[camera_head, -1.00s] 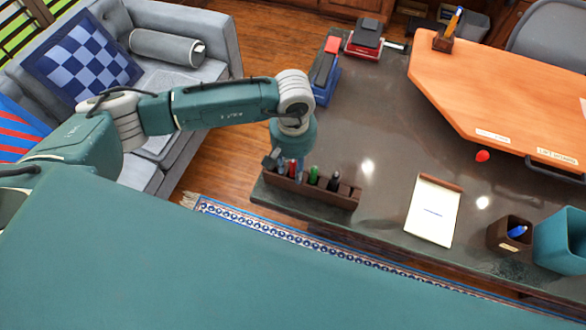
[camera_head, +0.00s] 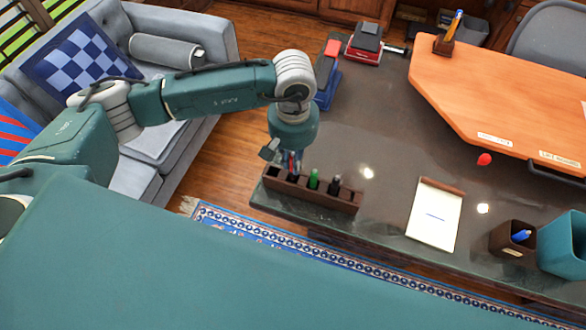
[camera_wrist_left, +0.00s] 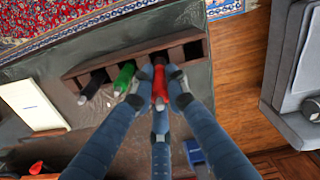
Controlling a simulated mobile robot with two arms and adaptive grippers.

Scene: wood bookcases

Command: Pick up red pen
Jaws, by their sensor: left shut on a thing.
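The red pen (camera_wrist_left: 158,84) is between the fingertips of my left gripper (camera_wrist_left: 165,92) in the left wrist view. The gripper is shut on it, and the pen's lower end is at a slot of the dark wooden pen holder (camera_wrist_left: 135,61). In the head view the red pen (camera_head: 291,166) shows partly under my left gripper (camera_head: 290,160), above the holder (camera_head: 330,197). A green pen (camera_head: 313,179) and a black pen (camera_head: 335,183) stand upright in the holder beside it. My right gripper is not in view.
The holder stands near the corner of a dark desk (camera_head: 385,150). A notepad (camera_head: 434,213), a brown cup (camera_head: 511,239) and a teal bin (camera_head: 562,246) are to its right. A blue and red stapler-like item (camera_head: 328,85) lies behind. A grey sofa (camera_head: 205,105) is at left.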

